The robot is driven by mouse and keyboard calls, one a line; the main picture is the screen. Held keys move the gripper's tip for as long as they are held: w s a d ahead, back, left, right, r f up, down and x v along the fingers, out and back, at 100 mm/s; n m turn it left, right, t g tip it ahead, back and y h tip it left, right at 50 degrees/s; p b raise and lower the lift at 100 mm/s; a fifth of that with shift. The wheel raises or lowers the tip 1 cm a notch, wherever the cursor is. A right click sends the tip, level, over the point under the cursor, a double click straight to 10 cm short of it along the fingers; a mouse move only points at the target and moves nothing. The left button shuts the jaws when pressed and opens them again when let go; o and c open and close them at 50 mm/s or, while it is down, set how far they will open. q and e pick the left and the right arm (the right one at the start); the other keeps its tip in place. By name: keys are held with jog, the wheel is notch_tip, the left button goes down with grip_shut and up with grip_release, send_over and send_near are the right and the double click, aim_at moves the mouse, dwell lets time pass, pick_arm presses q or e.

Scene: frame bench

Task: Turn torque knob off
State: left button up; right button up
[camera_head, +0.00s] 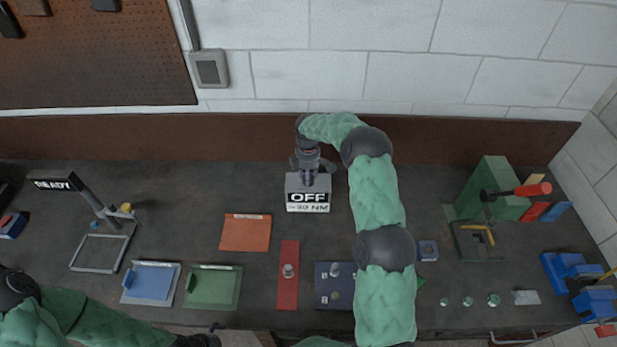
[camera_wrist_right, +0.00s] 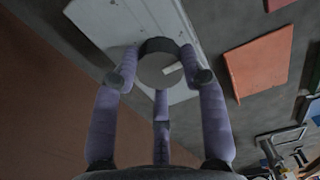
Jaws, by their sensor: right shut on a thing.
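The torque knob (camera_wrist_right: 160,68) is a round grey knob with a dark rim and a pale mark, on top of a light grey box (camera_head: 308,183). The box's front label (camera_head: 308,200) reads "OFF" above smaller text that looks like "30 NM". My right gripper (camera_head: 307,165) reaches down over the box from behind. In the right wrist view its purple-grey fingers (camera_wrist_right: 160,80) are shut around the knob. In the head view the gripper hides the knob. My left arm comes in at the lower left; a dark part of it shows at the bottom edge, but its fingers cannot be made out.
An orange mat (camera_head: 246,232), a red plate (camera_head: 288,275) and a dark blue plate (camera_head: 335,300) lie in front of the box. A "READY" sign (camera_head: 52,184) stands at left. A green block (camera_head: 497,180) stands at right.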

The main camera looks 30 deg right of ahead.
jog(key=shift+w+a, duration=0.1)
jog(key=shift+a, duration=0.15)
jog(key=o, duration=1.1)
jog(key=shift+w+a, duration=0.1)
jog(key=shift+a, duration=0.1)
jog(key=shift+d, duration=0.1)
jog(key=shift+d, duration=0.1)
jog(key=shift+d+r, duration=0.1)
jog(key=shift+r, duration=0.2)
jog(key=r, duration=1.1)
jog(key=shift+a+r, duration=0.2)
jog(key=shift+a, duration=0.05)
